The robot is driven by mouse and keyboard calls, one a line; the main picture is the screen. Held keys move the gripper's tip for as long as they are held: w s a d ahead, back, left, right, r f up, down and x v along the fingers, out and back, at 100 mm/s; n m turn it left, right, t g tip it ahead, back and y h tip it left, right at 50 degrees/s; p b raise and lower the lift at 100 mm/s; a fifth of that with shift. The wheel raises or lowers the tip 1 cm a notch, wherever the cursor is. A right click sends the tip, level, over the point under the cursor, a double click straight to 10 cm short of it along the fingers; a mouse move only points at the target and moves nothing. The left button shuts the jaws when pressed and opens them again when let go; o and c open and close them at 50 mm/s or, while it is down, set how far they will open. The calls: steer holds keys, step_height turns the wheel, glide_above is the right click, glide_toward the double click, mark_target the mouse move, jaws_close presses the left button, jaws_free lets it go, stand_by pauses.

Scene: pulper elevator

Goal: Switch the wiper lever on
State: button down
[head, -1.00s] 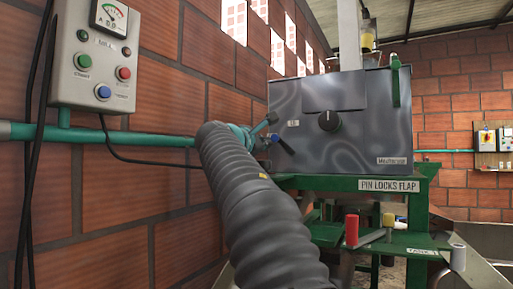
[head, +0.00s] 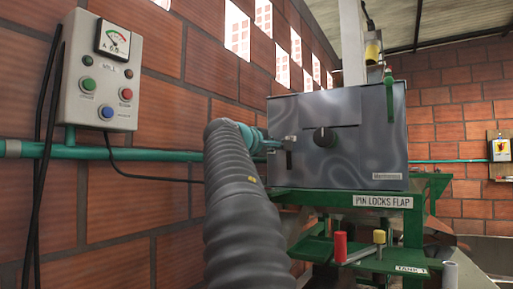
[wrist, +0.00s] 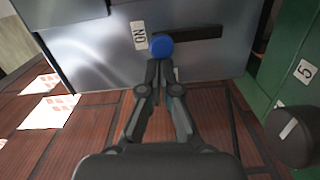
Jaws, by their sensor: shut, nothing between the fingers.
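The wiper lever (wrist: 200,35) is a dark bar with a blue round end (wrist: 161,46) on the grey metal box (head: 340,115). In the wrist view the bar runs nearly level, with the blue end beside the white ON label (wrist: 139,35). In the head view the lever (head: 289,160) is small and stands about upright below a pale label. My gripper (wrist: 160,70) is shut and empty, its fingertips right at the blue end; I cannot tell whether they touch. In the head view my gripper (head: 272,144) is at the box's left side, partly hidden by my arm.
A black knob (head: 325,138) is on the box front. A control panel (head: 102,75) and a green pipe (head: 165,152) are on the brick wall at left. A green frame (head: 385,201) with red (head: 340,247) and yellow-topped (head: 379,238) handles stands below.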

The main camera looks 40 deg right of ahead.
steer(key=shift+s+r, duration=0.15)
steer(key=shift+s, duration=0.05)
stand_by(0.6)
steer(key=shift+a, duration=0.1)
steer(key=b+v, duration=0.2)
steer(key=v, duration=0.8)
steer(key=shift+b, duration=0.3)
